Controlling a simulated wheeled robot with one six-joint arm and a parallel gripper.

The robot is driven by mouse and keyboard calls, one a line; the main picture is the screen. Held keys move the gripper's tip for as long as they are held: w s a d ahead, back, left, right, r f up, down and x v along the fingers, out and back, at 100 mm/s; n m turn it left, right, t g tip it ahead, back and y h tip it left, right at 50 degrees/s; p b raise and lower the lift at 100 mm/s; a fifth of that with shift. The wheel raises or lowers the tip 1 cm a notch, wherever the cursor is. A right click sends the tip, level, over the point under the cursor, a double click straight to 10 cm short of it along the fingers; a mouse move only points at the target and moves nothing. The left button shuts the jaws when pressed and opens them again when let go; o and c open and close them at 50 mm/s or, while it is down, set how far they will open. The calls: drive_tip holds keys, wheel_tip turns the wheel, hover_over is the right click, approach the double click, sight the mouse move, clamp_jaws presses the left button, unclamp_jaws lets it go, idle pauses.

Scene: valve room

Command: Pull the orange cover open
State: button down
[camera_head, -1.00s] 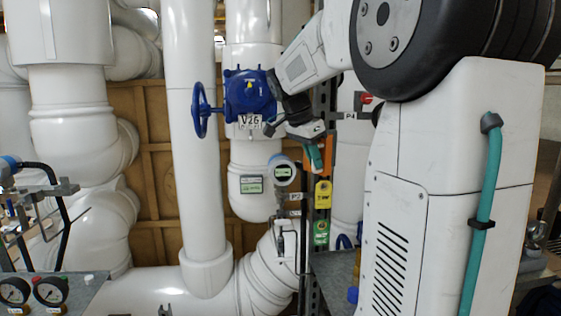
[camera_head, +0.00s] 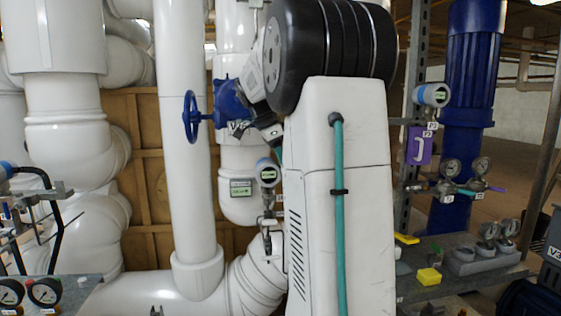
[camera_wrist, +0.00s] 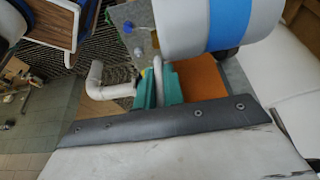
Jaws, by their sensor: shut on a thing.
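The orange cover (camera_wrist: 208,80) shows in the wrist view as a flat orange panel just right of my fingers. A pale grey curved bar (camera_wrist: 158,72), which looks like its handle, stands between the teal fingers of my gripper (camera_wrist: 158,88). My gripper is shut on this bar. In the head view only a bit of teal at my gripper (camera_head: 279,156) shows beside my arm. The cover is hidden there behind my arm, so I cannot tell how far open it is.
A blue valve with a handwheel (camera_head: 191,117) and a round gauge (camera_head: 267,172) are close left of my arm. A shelf (camera_head: 465,268) with yellow blocks and gauges stands at the right. White pipes (camera_head: 190,150) fill the left.

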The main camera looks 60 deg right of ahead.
drive_tip(key=c, duration=1.5)
unclamp_jaws()
drive_tip(key=v, duration=0.8)
